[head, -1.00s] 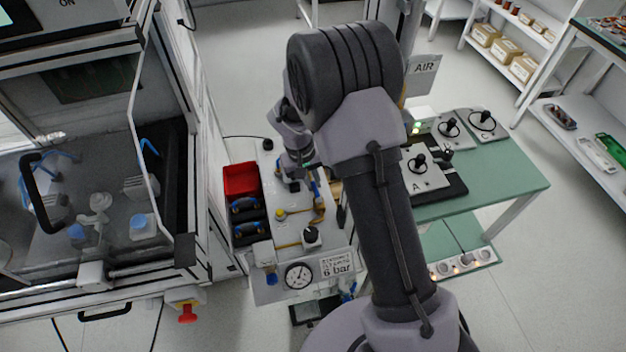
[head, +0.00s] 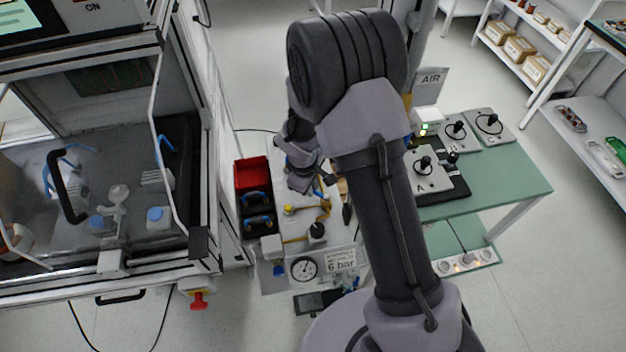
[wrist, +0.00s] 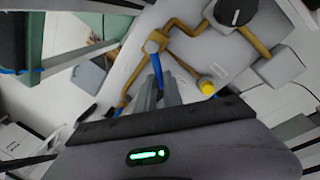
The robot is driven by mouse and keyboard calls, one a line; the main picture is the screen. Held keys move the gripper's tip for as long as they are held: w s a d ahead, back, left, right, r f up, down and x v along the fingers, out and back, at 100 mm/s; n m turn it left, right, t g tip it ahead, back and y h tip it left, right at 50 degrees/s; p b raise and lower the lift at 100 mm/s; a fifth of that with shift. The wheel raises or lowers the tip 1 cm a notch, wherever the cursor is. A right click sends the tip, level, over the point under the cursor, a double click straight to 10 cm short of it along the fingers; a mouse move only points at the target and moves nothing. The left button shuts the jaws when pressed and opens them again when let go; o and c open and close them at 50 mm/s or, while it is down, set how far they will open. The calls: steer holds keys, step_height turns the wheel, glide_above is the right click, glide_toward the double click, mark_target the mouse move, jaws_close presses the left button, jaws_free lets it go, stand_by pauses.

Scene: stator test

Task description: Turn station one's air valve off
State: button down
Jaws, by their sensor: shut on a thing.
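In the wrist view, my gripper (wrist: 168,92) has its fingers closed on the free end of a blue valve lever (wrist: 156,66). The lever runs from the valve body (wrist: 153,45) on a brass-coloured pipe (wrist: 131,75) toward my fingers. It stands at an angle to the pipe's lower run. In the head view, my gripper is over the pale air panel (head: 290,224), and its fingertips and the lever are partly hidden by my wrist. I cannot read any station label at this valve.
The panel also carries a yellow knob (wrist: 206,87), a black knob (head: 317,231) and a pressure gauge (head: 304,268) beside a "6 bar" sign (head: 341,262). A red bin (head: 251,173) stands left of it. A green table (head: 500,180) with control boxes is to the right.

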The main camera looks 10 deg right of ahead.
mark_target(310, 210)
steer(key=n, duration=0.1)
steer(key=s+n+p, duration=0.1)
steer(key=n, duration=0.1)
steer(key=n+p, duration=0.1)
steer(key=shift+s+a+r+y, duration=0.15)
steer(key=shift+s+a+y, duration=0.15)
steer(key=shift+a+y, duration=0.1)
steer(key=shift+s+n+t+y+p, duration=0.15)
steer(key=shift+s+n+p, duration=0.25)
steer(key=shift+n, duration=0.6)
steer(key=shift+s+n+t+y+p, duration=0.15)
steer(key=shift+s+n+p, duration=0.25)
steer(key=shift+n, duration=0.6)
steer(key=c, duration=1.5)
jaws_free()
steer(key=s+r+p, duration=0.1)
steer(key=r+p, duration=0.3)
steer(key=r, duration=0.1)
steer(key=s+r+p, duration=0.1)
steer(key=r+p, duration=0.3)
steer(key=r, duration=0.2)
steer(key=s+r+p, duration=0.1)
steer(key=r+p, duration=0.4)
steer(key=shift+s+r, duration=0.2)
steer(key=shift+r, duration=0.2)
